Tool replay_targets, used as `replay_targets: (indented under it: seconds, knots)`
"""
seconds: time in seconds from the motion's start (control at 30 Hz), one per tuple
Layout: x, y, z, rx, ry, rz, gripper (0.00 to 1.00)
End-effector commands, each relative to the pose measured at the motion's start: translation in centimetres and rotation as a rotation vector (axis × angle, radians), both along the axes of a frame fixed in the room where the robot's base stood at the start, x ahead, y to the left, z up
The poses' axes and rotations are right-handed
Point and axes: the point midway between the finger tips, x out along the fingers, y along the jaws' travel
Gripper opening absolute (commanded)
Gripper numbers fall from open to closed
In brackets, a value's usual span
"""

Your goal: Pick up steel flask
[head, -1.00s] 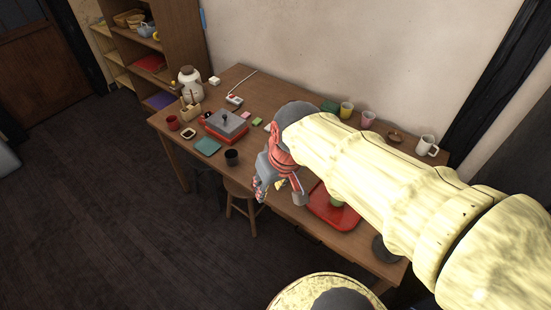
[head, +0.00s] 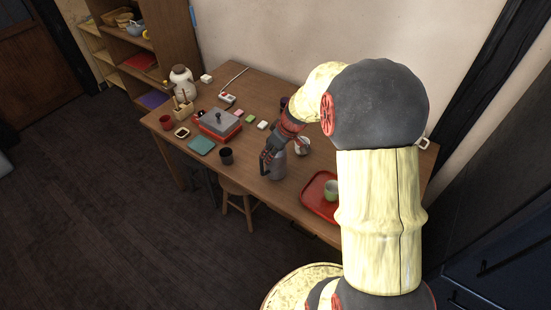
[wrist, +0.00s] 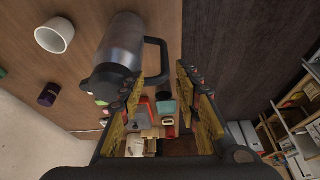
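The steel flask (head: 279,166) is a grey metal vessel with a dark lid and a dark side handle. It stands upright near the front edge of the wooden table, left of the red tray. In the wrist view the flask (wrist: 122,48) is close, with its handle just ahead of the gap between my fingertips. My gripper (head: 270,152) is at the flask's upper handle side in the head view. In the wrist view my gripper (wrist: 160,80) has its fingers spread apart, with nothing clamped between them. I cannot tell whether a finger touches the handle.
A white cup (head: 302,146) stands behind the flask; it also shows in the wrist view (wrist: 54,36). The red tray (head: 315,206) holds a green cup (head: 331,188).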

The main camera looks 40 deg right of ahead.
Motion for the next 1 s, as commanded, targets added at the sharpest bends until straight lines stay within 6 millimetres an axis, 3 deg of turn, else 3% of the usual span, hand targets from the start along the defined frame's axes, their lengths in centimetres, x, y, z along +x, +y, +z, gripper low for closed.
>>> replay_targets:
  seconds: [0.3,0.57,0.83,1.0]
  knots:
    - [1.7,0.7,-4.9,0.002,0.004,0.0,0.33]
    - [2.4,1.1,-6.4,0.002,0.003,0.001,0.33]
    - [3.5,2.1,-10.0,0.002,0.004,0.001,0.33]
    - [3.9,2.1,-10.4,0.001,0.001,-0.001,0.33]
